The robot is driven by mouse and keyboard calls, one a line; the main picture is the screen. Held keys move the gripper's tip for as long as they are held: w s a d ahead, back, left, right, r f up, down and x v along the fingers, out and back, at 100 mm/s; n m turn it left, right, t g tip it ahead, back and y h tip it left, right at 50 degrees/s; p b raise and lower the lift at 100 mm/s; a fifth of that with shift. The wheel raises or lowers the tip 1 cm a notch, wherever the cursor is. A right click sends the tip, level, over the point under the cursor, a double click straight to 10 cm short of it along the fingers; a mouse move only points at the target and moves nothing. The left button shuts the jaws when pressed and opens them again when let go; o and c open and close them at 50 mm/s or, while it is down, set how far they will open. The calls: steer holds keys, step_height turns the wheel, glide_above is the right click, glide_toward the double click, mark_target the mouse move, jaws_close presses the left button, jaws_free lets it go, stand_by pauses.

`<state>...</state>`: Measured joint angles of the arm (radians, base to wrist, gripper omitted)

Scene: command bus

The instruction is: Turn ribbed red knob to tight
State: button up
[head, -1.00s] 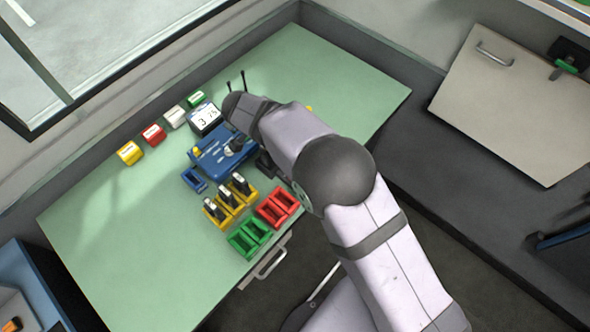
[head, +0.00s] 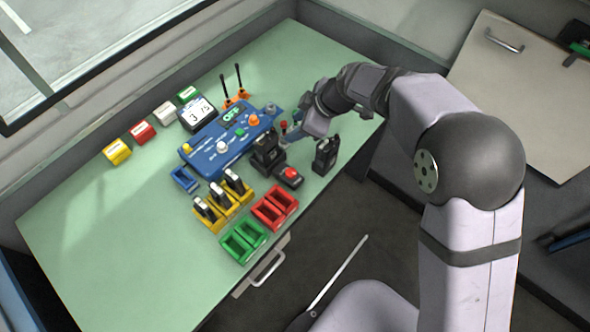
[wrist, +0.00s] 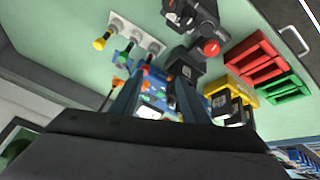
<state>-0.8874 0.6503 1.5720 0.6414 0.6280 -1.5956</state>
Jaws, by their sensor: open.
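A red knob (head: 284,125) stands on the table just left of my gripper in the head view. In the wrist view a small red knob (wrist: 146,70) ends a row with a green knob (wrist: 122,57) and a yellow knob (wrist: 99,44) on a grey plate (wrist: 135,35). It lies beyond my fingertips, and its ribs are too small to make out. My gripper (head: 294,132) is open and empty, low over the right part of the table. Its two fingers (wrist: 157,100) show apart in the wrist view. Parts of the knob row are hidden by my gripper in the head view.
A blue console (head: 212,153) with several knobs lies left of my gripper. Black handsets (head: 325,156) and a red-button box (head: 290,175) stand in front. Yellow (head: 222,212), red (head: 275,208) and green (head: 244,240) trays line the front edge.

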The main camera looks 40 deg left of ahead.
mark_target(292, 172)
steer(key=s+d+f+n+g+h, duration=0.2)
steer(key=s+d+n+h, duration=0.15)
steer(key=d, duration=0.35)
steer(key=shift+m+y, duration=0.55)
steer(key=shift+s+a+p+x, duration=0.15)
steer(key=shift+p+x, duration=0.3)
steer(key=shift+x, duration=1.45)
steer(key=shift+s+a+p+x, duration=0.15)
steer(key=shift+p+x, duration=0.3)
steer(key=shift+x, duration=1.45)
steer(key=shift+d+r, duration=0.1)
steer(key=shift+r, duration=0.05)
jaws_close()
